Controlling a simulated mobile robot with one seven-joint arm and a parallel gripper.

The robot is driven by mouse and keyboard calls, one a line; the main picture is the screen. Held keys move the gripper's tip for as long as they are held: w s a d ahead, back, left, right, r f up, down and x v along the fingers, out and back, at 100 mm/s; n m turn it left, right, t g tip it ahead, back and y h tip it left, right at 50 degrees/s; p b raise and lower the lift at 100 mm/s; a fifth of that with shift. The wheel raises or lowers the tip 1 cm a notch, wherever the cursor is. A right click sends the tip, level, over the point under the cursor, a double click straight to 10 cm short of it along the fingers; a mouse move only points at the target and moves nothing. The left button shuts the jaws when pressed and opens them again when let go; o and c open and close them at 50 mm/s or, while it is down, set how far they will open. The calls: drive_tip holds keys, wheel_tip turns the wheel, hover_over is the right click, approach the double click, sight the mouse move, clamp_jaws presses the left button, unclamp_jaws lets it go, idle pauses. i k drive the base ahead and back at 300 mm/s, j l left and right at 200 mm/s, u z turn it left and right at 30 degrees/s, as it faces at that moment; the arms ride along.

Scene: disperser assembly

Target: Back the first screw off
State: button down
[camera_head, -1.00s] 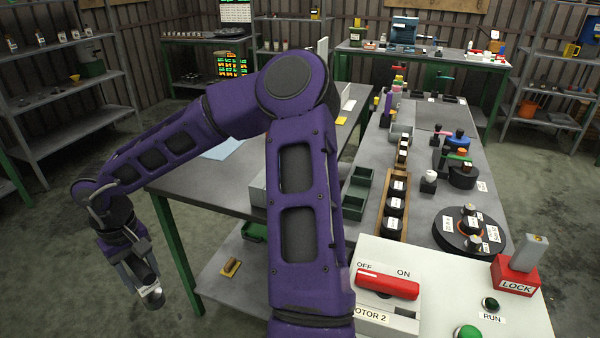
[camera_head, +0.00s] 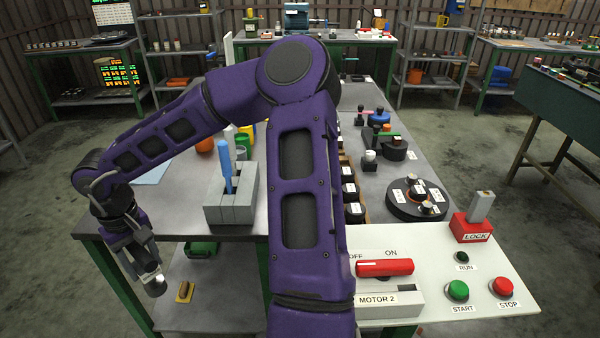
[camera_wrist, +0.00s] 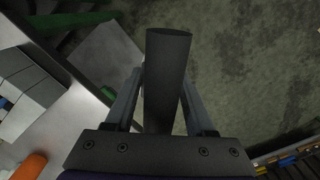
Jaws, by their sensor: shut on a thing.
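My gripper (camera_head: 141,262) hangs at the left in the head view, past the near left corner of the table and over open floor. In the wrist view my gripper (camera_wrist: 162,95) is shut on a dark grey cylinder (camera_wrist: 168,70), with a finger on each side. The held cylinder's far end points away from the wrist. A black round disc (camera_head: 400,208) with white labels and small knob-like parts lies on the bench at the right, far from my gripper. I cannot tell which part is the first screw.
A grey block (camera_head: 232,207) with an upright blue-handled tool (camera_head: 227,160) stands on the table left of my arm. A white panel (camera_head: 430,262) carries a red switch (camera_head: 385,268), buttons and a red LOCK block (camera_head: 472,227). Floor left of the table is clear.

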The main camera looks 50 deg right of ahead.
sight(426, 206)
drive_tip(key=j+z, duration=0.1)
drive_tip(key=z, duration=0.6)
drive_tip(key=j+z, duration=0.15)
drive_tip(key=z, duration=0.15)
